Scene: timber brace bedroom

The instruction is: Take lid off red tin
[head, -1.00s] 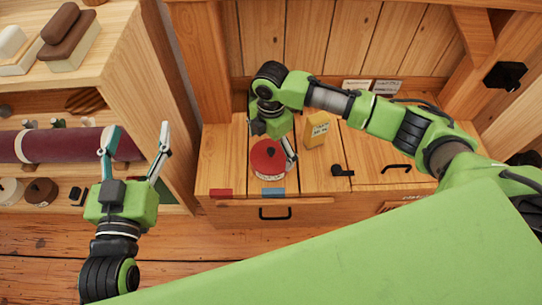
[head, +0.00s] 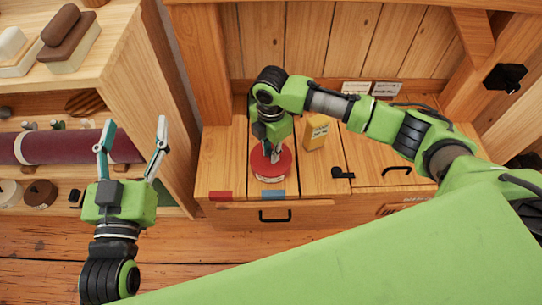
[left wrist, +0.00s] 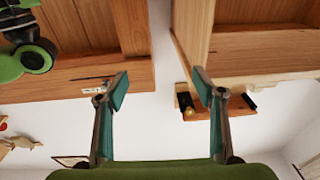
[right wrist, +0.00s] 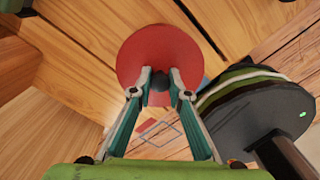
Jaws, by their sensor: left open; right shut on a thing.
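The red tin (head: 283,161) stands on the wooden cabinet top, with its round red lid (right wrist: 172,42) on it. The lid has a small dark knob in the middle, seen between my fingers in the right wrist view. My right gripper (head: 270,153) is above the tin, pointing down. Its fingers (right wrist: 160,84) are shut on the dark knob. Whether any gap lies between lid and tin cannot be told. My left gripper (head: 132,134) is open and empty, in front of the shelf; its fingers also show apart in the left wrist view (left wrist: 160,92).
A yellow box (head: 315,132) stands just right of the tin. A red patch (head: 220,195) and a blue patch (head: 273,195) lie along the cabinet's front edge. A black latch (head: 342,173) is to the right. A shelf (head: 150,100) with a maroon roll (head: 75,146) stands left.

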